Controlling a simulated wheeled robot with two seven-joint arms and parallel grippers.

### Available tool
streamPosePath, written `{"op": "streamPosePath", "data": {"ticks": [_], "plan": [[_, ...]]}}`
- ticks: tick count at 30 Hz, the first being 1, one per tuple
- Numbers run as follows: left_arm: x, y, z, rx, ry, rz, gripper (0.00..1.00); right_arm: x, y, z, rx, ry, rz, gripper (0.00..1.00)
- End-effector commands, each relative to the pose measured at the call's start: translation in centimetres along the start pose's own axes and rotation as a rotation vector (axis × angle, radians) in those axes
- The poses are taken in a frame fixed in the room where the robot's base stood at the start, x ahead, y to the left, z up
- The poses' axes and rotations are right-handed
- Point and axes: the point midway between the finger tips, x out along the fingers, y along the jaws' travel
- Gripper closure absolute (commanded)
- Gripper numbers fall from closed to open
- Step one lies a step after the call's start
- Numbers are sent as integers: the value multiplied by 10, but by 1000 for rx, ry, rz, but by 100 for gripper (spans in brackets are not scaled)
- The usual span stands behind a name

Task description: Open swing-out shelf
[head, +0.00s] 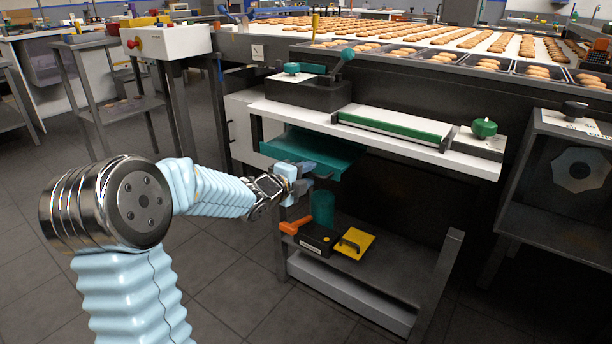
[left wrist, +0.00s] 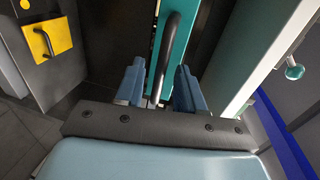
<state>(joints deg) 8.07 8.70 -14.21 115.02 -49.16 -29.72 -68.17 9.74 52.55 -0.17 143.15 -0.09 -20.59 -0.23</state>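The teal swing-out shelf (head: 310,147) sits under the white worktop of the bench, its front part showing below the worktop's edge. In the left wrist view its teal front edge (left wrist: 160,45) carries a dark bar handle (left wrist: 172,45). My left gripper (head: 303,174) is at the shelf's front edge. In the left wrist view its two blue fingers (left wrist: 160,90) stand apart on either side of the handle, with gaps visible, so it looks open around the bar. The handle is hidden in the head view. My right gripper is not in view.
Below the shelf, a lower deck (head: 375,275) holds a black device with an orange lever (head: 297,225), a teal cylinder (head: 322,208) and a yellow plate with a handle (head: 355,243). The white worktop (head: 270,108) overhangs above. Floor in front is clear.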

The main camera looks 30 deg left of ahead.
Motion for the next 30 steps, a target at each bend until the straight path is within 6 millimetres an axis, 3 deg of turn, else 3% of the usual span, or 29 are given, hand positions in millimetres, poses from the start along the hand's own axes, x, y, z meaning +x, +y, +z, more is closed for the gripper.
{"op": "streamPosePath", "data": {"ticks": [6, 13, 30], "plan": [[0, 0, 0, 0, 0, 0, 64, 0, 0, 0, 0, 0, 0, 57], [0, 0, 0, 0, 0, 0, 99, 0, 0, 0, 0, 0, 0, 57], [-1, -1, 0, 7, 30, 2, 100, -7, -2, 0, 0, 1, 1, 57]]}}
